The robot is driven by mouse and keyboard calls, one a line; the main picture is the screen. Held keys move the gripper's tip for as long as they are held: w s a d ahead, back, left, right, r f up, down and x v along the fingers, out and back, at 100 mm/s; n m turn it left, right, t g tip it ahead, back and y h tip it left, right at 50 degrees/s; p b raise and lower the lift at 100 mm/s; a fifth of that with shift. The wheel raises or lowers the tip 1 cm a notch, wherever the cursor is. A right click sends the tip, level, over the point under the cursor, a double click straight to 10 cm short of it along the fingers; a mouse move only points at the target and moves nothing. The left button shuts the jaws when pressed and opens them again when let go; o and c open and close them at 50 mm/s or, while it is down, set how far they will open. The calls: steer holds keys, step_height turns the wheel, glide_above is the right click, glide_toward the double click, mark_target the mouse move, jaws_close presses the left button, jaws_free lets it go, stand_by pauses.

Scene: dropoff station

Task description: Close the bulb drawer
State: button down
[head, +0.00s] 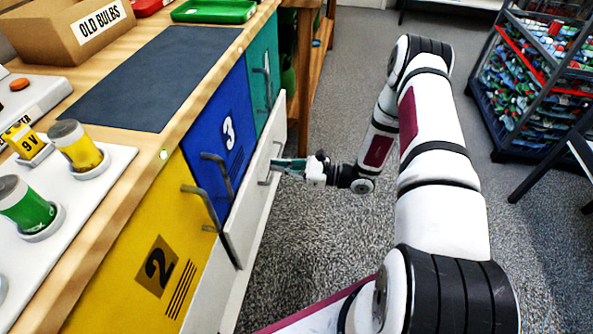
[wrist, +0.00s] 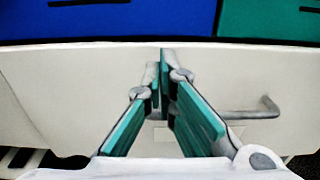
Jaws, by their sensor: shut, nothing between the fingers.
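The white drawer front (head: 240,222) lies low on the cabinet, below the blue and green doors. It stands out from the cabinet face, so the drawer is partly open. It also fills the middle of the wrist view (wrist: 60,95), with its grey bar handle (wrist: 262,110) to the right of my fingers. My gripper (head: 277,165) is shut and empty, pointing at the outer face of the drawer front near the handle. In the wrist view the teal fingers (wrist: 160,80) meet in front of the white panel. I cannot tell whether the tips touch it.
The blue door (head: 222,140), green door (head: 262,75) and yellow door (head: 150,245) have grey handles. The worktop holds an OLD BULBS box (head: 70,35) and a green tray (head: 213,11). A loaded rack (head: 535,80) stands at right. Carpet beside the cabinet is clear.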

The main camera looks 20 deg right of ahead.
mark_target(257, 163)
steer(key=shift+b+x, duration=0.35)
steer(key=shift+x, duration=1.4)
steer(key=shift+x, duration=1.4)
steer(key=shift+s+d, duration=0.15)
steer(key=shift+d, duration=0.15)
steer(key=p+v, duration=0.1)
steer(key=v, duration=1.2)
steer(key=shift+s+d+p, duration=0.25)
steer(key=shift+d+p, duration=0.05)
steer(key=shift+p, duration=0.05)
